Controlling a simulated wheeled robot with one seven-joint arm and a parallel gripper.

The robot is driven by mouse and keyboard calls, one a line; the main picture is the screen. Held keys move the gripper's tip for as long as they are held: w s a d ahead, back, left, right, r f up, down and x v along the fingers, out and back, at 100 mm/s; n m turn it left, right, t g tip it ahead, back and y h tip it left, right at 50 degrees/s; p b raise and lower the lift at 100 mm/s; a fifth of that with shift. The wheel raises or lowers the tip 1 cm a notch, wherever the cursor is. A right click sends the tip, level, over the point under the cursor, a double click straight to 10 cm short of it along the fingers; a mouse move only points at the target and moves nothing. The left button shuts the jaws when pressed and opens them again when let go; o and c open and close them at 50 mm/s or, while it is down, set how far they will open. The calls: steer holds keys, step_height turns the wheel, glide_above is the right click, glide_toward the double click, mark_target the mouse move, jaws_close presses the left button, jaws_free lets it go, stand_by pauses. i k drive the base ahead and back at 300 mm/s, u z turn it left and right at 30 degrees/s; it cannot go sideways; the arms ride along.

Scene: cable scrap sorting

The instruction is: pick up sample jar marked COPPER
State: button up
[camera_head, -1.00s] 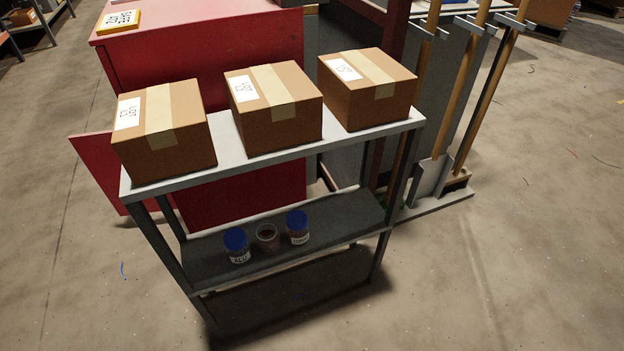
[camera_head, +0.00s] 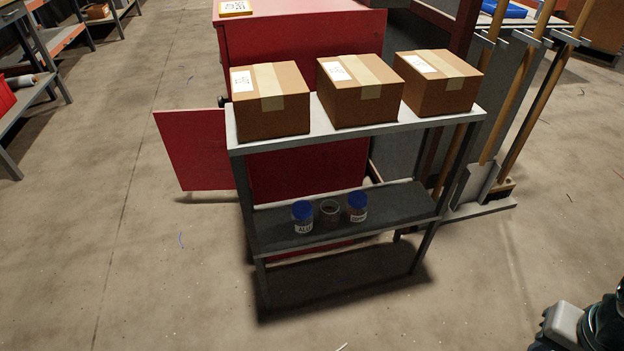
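Three small jars stand upright in a row on the lower grey shelf (camera_head: 400,203) of a metal rack. The left jar (camera_head: 303,218) has a blue lid and a white label that seems to begin "AL". The middle jar (camera_head: 329,212) shows no blue lid and looks open on top. The right jar (camera_head: 357,208) has a blue lid and a white label whose print is too small to read surely; it may be the COPPER one. Part of my arm shows at the bottom right corner, far from the jars. My gripper's fingers are not visible.
Three cardboard boxes, left (camera_head: 270,101), middle (camera_head: 359,90) and right (camera_head: 437,82), fill much of the top shelf (camera_head: 360,131) above the jars. A red cabinet (camera_head: 300,40) with an open door (camera_head: 195,150) stands behind. Long-handled tools (camera_head: 530,90) stand at right. The floor in front is clear.

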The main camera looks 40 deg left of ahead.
mark_target(356, 208)
steer(key=u, duration=4.1)
steer(key=k, duration=0.95)
steer(key=z, duration=1.8)
